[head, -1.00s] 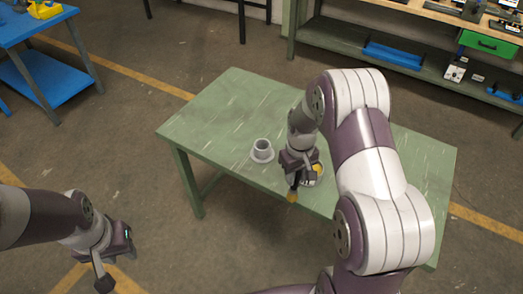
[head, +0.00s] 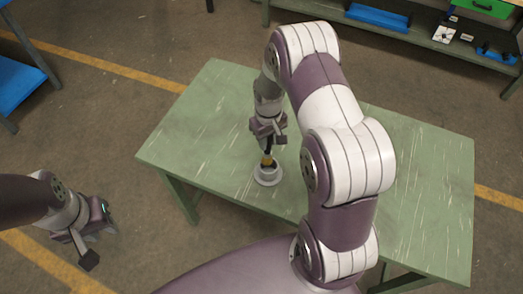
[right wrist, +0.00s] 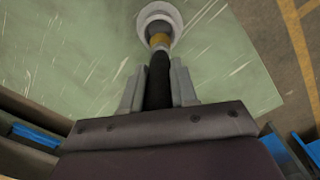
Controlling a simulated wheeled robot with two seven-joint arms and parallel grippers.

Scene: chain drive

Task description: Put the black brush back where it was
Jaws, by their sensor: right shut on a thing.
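My right gripper (head: 268,133) is shut on the black handle of the brush (right wrist: 158,80). The brush points down, with its orange-yellow band (head: 267,160) below the fingers. Its lower end overlaps the mouth of a grey round cup (head: 268,176) with a wide base, on the green table. The cup also shows in the right wrist view (right wrist: 157,20). I cannot tell whether the brush tip is inside the cup or just above it. My left gripper (head: 92,240) hangs empty, left of the table; its finger gap is unclear.
The green table (head: 200,120) is clear to the left of the cup. My right arm covers part of its right side. A workbench with blue trays (head: 378,16) stands at the back right, and a blue bench (head: 20,85) at the left edge.

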